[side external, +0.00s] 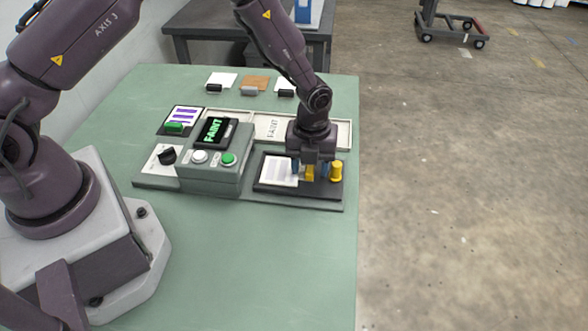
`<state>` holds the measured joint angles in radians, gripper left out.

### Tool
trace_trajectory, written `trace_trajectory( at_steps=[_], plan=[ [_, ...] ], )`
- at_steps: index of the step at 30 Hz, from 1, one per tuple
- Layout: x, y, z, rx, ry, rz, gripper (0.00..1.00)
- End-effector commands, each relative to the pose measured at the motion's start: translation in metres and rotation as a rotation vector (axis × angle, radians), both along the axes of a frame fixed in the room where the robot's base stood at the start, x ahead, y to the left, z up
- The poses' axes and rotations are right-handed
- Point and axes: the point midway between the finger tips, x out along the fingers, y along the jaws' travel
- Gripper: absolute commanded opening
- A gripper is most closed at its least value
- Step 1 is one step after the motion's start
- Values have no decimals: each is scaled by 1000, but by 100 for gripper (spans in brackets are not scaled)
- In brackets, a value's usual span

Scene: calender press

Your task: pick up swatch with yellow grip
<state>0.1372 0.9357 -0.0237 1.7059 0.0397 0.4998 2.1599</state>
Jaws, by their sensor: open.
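The swatch (280,170) is a white card with pale grey-lilac bands, lying on a dark plate at the right of the press. Its yellow grip (310,174) shows at the card's right edge, below my gripper. Whether the fingers touch the grip cannot be told. The gripper body hides the back of the swatch.
A yellow knob (337,171) stands close to the right of my gripper. The grey console (213,172) with a "FAINT" screen, white and green buttons is to the left. A card with a green grip (175,127) and several gripped swatches lie farther back. The green table (260,265) is clear in front.

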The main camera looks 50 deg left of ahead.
Motion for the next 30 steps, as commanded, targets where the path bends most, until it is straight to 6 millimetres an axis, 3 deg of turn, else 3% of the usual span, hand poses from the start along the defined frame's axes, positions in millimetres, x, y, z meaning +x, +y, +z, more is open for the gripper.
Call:
trace_trajectory(
  at_steps=[3, 4, 10, 23, 29, 30],
  plan=[
    [0, 0, 0, 0, 0, 0, 49],
    [0, 0, 0, 0, 0, 0, 44],
    [0, 0, 1, 0, 0, 0, 0],
    [0, 0, 7, 0, 0, 0, 0],
    [1, 0, 35, -1, -5, 1, 0],
    [-6, 2, 42, -1, -2, 1, 0]
  ],
)
